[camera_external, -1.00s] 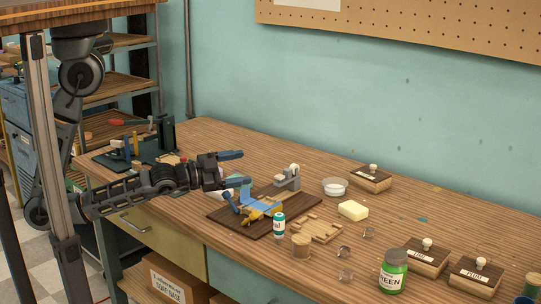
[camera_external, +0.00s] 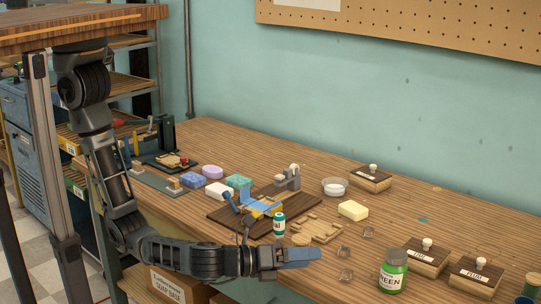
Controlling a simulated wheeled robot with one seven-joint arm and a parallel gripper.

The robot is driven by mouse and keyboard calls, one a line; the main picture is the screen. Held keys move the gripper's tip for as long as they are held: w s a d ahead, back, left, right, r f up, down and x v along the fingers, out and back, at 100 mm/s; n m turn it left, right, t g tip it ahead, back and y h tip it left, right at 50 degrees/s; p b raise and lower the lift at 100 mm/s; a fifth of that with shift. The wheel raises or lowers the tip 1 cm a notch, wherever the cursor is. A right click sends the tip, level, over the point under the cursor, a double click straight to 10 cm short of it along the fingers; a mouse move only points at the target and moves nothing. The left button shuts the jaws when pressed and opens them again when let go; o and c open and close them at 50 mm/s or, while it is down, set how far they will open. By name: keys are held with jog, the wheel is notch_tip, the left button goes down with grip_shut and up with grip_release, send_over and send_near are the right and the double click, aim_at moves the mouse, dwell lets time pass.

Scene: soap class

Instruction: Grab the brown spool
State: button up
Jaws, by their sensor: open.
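The brown spool (camera_external: 301,239) stands upright on the workbench, just in front of the pale wooden frame. Only its top shows in the external view; its lower part is hidden by my fingers. My gripper (camera_external: 306,254) is low at the bench's front edge, its blue fingers pointing right and overlapping the spool in the picture. It is open. I cannot tell whether the fingers are around the spool or only in front of it.
A teal-labelled bottle (camera_external: 278,226) stands close by on the left, beside the dark board (camera_external: 225,214). The pale wooden frame (camera_external: 318,231) lies behind. Small clear pieces (camera_external: 344,251) and a green jar (camera_external: 393,272) are to the right.

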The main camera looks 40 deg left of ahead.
notch_tip(320, 180, down, 2)
jog(key=m+t+y, duration=0.1)
jog(key=m, duration=0.1)
jog(key=m+t+y+p, duration=0.1)
jog(key=t+y, duration=0.2)
jog(key=y, duration=0.3)
send_near(306, 236)
jog(key=shift+w+d+f, duration=0.1)
jog(key=shift+w+d, duration=0.25)
jog(key=shift+w, duration=0.15)
jog(key=shift+w+d+f, duration=0.15)
jog(key=shift+w+d, duration=0.2)
jog(key=shift+w, duration=0.2)
jog(key=shift+w+d+r+p, duration=0.1)
jog(key=shift+w+p, duration=0.3)
jog(key=shift+w, duration=3.5)
jog(key=shift+c, duration=0.4)
jog(key=c, duration=1)
